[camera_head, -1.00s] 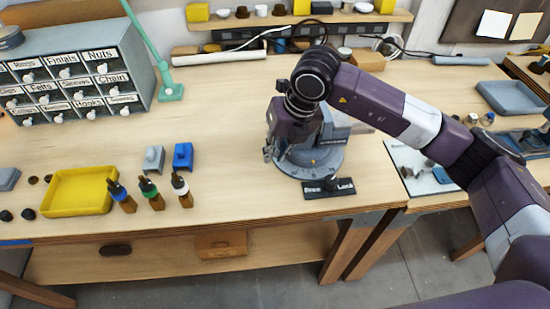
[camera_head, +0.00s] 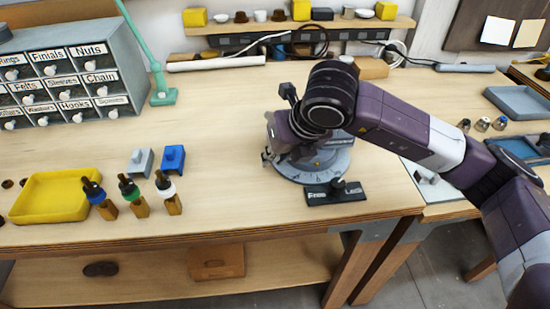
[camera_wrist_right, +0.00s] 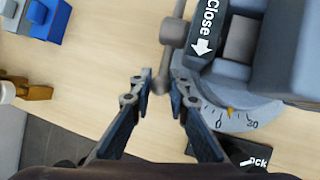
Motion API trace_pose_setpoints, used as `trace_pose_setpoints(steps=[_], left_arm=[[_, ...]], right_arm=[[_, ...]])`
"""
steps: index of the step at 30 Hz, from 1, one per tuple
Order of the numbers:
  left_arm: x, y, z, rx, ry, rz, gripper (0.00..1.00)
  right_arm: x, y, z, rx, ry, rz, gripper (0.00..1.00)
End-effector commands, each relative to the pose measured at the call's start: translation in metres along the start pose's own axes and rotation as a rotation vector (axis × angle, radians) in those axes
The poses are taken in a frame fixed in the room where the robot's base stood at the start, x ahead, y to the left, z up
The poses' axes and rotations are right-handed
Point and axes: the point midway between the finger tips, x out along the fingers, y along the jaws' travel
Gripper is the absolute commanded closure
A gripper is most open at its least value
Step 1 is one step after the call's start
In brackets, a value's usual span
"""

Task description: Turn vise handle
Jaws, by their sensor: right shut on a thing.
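The grey-blue vise (camera_head: 325,165) stands on a round base near the bench's front edge, partly hidden by my right wrist. In the right wrist view, its body (camera_wrist_right: 285,50) carries a black "Close" label with an arrow. Its grey metal handle (camera_wrist_right: 171,45) runs down from the top edge to a rounded end between my fingers. My right gripper (camera_wrist_right: 163,84) is shut on the handle near that end. In the head view my wrist covers most of the gripper. A black plate marked "Free" and "Lock" (camera_head: 320,197) with a knob sits before the vise. My left gripper is not in view.
A yellow tray (camera_head: 58,196), several small bottles (camera_head: 131,195) and blue and grey blocks (camera_head: 173,158) stand left of the vise. A labelled drawer cabinet (camera_head: 70,75) is at the back left.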

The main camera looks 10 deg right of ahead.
Motion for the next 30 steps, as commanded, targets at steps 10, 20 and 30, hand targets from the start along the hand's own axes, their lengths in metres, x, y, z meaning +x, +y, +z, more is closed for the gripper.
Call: trace_pose_setpoints(steps=[10, 20, 30], left_arm=[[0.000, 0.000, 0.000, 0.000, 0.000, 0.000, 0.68], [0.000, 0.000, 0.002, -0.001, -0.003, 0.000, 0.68], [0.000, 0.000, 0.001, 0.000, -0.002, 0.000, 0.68]], right_arm=[[0.000, 0.001, 0.000, -0.002, 0.000, 0.002, 0.66], [-0.012, 0.000, 0.001, -0.001, -0.003, 0.001, 0.66], [-0.082, 0.001, 0.002, -0.002, -0.005, 0.001, 0.66]])
